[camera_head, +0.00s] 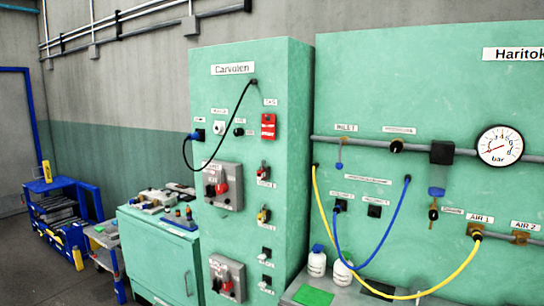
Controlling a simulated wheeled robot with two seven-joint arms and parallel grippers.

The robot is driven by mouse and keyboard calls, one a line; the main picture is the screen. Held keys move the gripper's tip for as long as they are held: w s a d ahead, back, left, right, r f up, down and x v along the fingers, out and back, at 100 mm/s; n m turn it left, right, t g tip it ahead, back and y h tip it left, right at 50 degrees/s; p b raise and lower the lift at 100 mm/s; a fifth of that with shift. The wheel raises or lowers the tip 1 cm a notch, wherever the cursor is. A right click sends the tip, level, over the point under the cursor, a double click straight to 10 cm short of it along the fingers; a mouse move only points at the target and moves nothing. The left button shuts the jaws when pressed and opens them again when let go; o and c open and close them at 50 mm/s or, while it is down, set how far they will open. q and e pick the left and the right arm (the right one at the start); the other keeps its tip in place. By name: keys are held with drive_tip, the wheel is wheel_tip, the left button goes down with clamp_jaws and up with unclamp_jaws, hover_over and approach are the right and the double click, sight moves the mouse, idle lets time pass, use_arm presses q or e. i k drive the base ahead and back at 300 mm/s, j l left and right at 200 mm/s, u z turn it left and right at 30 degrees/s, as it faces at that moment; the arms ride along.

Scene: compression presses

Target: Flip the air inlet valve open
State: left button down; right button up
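The air inlet valve (339,156) sits on the grey pipe (370,143) of the right green panel, under a label that reads INLET. A small blue part, which looks like its handle, hangs down below the pipe. It is too small to tell the valve's exact setting. The round white pressure gauge (499,146) is on the same pipe at the right, marked bar, with a red needle. Neither of my grippers is in view.
A yellow hose (316,200) and a blue hose (396,227) hang in front of the right panel. White bottles (317,262) stand on a ledge below. The Carvolen cabinet (228,125) stands left of the panel. A blue cart (65,205) is at far left.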

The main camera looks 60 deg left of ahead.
sight(339, 165)
drive_tip(key=u, duration=1.45)
drive_tip(key=j+u, duration=0.6)
drive_tip(key=l, duration=0.1)
